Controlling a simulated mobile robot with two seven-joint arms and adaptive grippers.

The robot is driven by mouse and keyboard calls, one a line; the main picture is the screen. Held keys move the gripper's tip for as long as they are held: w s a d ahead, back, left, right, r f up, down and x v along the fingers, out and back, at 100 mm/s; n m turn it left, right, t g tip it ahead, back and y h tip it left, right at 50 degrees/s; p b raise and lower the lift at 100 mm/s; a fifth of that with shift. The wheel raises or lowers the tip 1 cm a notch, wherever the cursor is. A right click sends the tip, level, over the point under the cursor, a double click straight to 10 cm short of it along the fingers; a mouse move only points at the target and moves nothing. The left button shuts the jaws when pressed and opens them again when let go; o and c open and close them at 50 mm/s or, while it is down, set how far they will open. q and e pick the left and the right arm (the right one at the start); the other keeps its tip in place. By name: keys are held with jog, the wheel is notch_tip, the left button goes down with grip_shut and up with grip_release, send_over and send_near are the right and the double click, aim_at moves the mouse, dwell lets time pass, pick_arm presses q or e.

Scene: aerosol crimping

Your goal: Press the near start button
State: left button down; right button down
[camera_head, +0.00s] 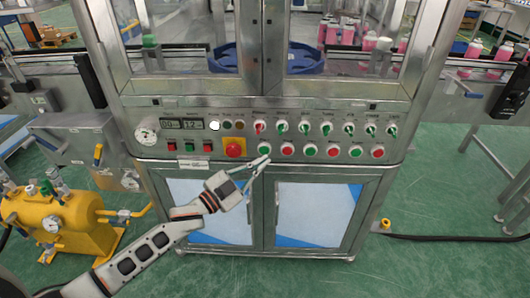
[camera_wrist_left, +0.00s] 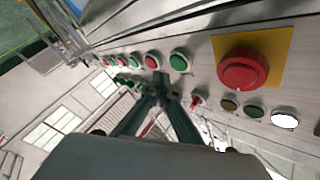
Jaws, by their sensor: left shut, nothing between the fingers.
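The machine's front panel (camera_head: 330,143) carries a lower row of green and red push buttons. The leftmost green button (camera_head: 264,149) is just right of the red mushroom stop on its yellow plate; I cannot read any label naming it as start. My left gripper (camera_head: 263,163) is shut and empty, its tips just below this green button. In the left wrist view the same green button (camera_wrist_left: 180,61) shows just beyond the fingertips (camera_wrist_left: 160,88), slightly to their right. I cannot tell whether they touch it. My right gripper is not in view.
The red mushroom stop (camera_head: 234,148) is close left of the gripper and also shows in the left wrist view (camera_wrist_left: 243,72). A red button (camera_head: 288,149) is close on the right. Selector switches (camera_head: 282,128) line the row above. A yellow tank (camera_head: 75,225) stands at lower left.

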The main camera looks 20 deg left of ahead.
pick_arm(q)
jog(key=shift+w+a+r, duration=0.1)
jog(key=shift+w+a, duration=0.05)
jog(key=shift+w, duration=0.4)
dwell(0.4)
dwell(0.7)
jog(key=shift+w+a, duration=0.1)
jog(key=shift+w, duration=0.3)
